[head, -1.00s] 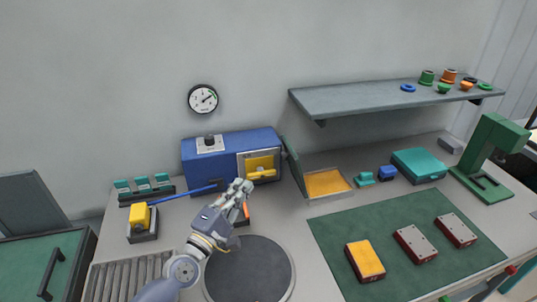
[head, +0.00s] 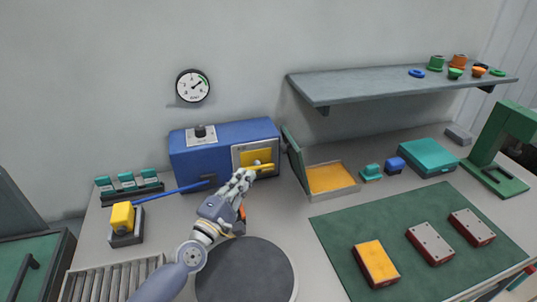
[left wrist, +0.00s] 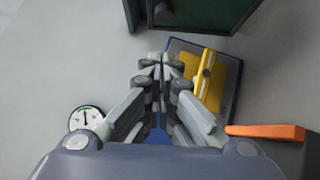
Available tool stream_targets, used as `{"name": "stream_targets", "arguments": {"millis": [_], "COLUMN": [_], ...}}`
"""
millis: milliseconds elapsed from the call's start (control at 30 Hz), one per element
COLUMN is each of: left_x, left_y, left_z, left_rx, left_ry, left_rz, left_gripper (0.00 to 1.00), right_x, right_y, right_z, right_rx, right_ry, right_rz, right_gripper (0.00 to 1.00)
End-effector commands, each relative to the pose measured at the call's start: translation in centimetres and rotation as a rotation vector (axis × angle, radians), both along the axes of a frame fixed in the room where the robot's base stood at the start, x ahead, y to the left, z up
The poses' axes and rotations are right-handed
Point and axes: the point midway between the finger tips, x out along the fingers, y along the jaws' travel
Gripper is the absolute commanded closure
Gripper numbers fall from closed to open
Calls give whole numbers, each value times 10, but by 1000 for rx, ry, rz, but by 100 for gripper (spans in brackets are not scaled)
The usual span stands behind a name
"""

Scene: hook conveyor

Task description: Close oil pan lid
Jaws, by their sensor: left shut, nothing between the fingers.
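The oil pan (head: 332,178) is a shallow grey tray with a yellow-orange inside, on the bench right of the blue box. Its dark green lid (head: 294,160) stands upright along the pan's left edge, so the pan is open. My left gripper (head: 248,175) is shut and empty, in front of the blue box and left of the lid, apart from the lid. In the left wrist view, the closed fingertips (left wrist: 164,66) are beside the box's yellow handle (left wrist: 206,73); contact cannot be told. A dark green panel at the top may be the lid. My right gripper is out of view.
The blue box (head: 225,150) has a blue rod (head: 182,190) at its lower left. An orange bar (left wrist: 265,132) is near my gripper. A round grey disc (head: 246,272) lies below the arm. Teal and blue blocks stand right of the pan, under the shelf (head: 400,84).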

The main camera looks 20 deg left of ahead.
Motion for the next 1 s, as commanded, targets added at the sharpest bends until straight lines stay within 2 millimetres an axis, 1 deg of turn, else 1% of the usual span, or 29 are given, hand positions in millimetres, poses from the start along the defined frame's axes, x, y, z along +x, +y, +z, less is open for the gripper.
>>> {"name": "stream_targets", "arguments": {"millis": [33,200,367,400,500,700,1000], "left_x": [10,40,66,70,77,85,86], "left_y": [-1,-6,-11,-18,-30,-42,-43], "left_z": [5,11,14,19,22,23,22], "left_rx": [-1,1,1,-2,-2,0,0], "left_ry": [-3,-2,-1,-1,-1,0,0], "left_rz": [2,1,0,-1,0,0,0], "left_gripper": [100,100,100,100,100,100,100], "right_x": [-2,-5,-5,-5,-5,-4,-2], "right_y": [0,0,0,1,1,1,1], "right_z": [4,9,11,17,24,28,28], "right_rx": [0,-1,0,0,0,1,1], "right_ry": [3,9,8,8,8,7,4], "right_rz": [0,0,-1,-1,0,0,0], "right_gripper": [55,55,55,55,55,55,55]}}
